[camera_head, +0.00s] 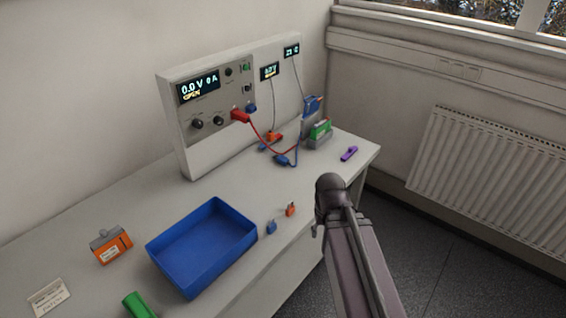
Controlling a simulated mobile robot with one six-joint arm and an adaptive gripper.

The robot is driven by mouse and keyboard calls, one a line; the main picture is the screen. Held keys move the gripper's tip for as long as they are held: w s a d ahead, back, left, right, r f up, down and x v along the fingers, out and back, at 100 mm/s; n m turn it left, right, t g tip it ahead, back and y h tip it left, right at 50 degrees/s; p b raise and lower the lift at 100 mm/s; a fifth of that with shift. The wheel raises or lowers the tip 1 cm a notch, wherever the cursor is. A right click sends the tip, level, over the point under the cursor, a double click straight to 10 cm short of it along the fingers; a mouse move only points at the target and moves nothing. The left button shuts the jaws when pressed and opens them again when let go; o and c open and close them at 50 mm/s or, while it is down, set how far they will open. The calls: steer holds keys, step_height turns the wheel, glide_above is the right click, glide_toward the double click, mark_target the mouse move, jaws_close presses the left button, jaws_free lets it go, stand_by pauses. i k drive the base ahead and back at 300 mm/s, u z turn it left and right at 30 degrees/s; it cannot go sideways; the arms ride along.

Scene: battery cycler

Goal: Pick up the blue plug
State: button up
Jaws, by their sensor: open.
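A small blue plug (271,227) lies on the bench top, just right of the blue tray and close to the front edge. Another blue plug (250,109) is in the cycler's front panel. A blue connector (284,160) on a cable lies on the bench. My arm reaches in from the lower right. Its dark end, with my gripper (317,230), is at the bench's front edge, right of the loose blue plug and apart from it in the picture. Only a little of my gripper shows; its fingers are mostly hidden. Nothing is seen held in it.
A small orange plug (290,209) lies between the loose blue plug and my arm. The blue tray (190,284) looks empty. The cycler (183,137), cables, battery holder (320,141) and purple item (349,154) are behind. An orange box (111,247) is left.

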mark_target(282, 160)
steer(key=k, duration=1.2)
steer(key=z, duration=0.25)
steer(key=i, duration=1.5)
